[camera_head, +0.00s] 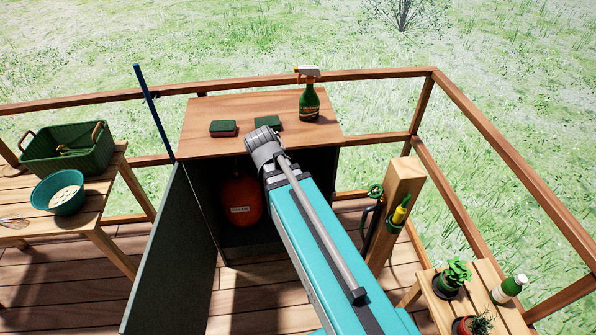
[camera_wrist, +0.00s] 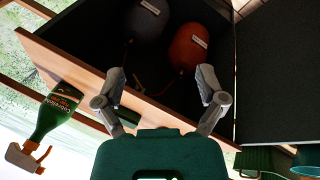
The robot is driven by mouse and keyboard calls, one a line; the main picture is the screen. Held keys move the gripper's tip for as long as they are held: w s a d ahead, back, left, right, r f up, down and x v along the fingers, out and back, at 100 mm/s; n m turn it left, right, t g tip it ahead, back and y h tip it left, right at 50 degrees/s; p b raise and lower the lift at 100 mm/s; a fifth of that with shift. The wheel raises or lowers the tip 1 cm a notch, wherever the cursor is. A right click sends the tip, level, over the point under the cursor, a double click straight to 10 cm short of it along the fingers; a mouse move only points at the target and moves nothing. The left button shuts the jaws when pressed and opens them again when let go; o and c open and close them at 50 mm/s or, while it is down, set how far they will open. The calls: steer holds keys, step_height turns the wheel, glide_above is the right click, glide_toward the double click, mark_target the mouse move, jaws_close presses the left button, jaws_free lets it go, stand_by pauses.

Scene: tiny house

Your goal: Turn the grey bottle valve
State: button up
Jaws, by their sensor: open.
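The dark grey bottle (camera_wrist: 146,18) lies in the shade inside the open cabinet, at the top of the wrist view. It has a pale label, and I cannot make out its valve. In the head view my arm hides it. An orange bottle (camera_wrist: 188,45) stands beside it in the cabinet; it also shows in the head view (camera_head: 240,200), left of my arm. My gripper (camera_wrist: 162,74) is open and empty, its two fingers spread in front of the cabinet opening. In the head view my arm covers the gripper.
The cabinet's wooden top (camera_head: 205,110) holds two sponges and a green spray bottle (camera_head: 309,103). The open door (camera_head: 172,265) bounds the left side. A wooden post (camera_head: 396,210) with garden tools stands right of my arm. A table with a green basket (camera_head: 68,150) is at the left.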

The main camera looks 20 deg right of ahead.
steer(key=w+d+f+n+t+h+b, duration=0.35)
steer(key=w+d+f+b, duration=0.35)
steer(key=f+b, duration=0.5)
steer(key=n+t+h+b, duration=0.2)
steer(key=n+t+b, duration=0.8)
steer(key=n+b, duration=2.25)
glide_toward(295, 162)
steer(key=s+a+m+b, duration=0.2)
steer(key=s+m+b, duration=0.1)
steer(key=m+b, duration=0.55)
steer(key=shift+s+f+m, duration=0.2)
steer(key=shift+f+m, duration=0.05)
steer(key=shift+f, duration=0.05)
steer(key=x, duration=1.3)
steer(key=shift+w+d, duration=0.25)
steer(key=shift+w, duration=0.1)
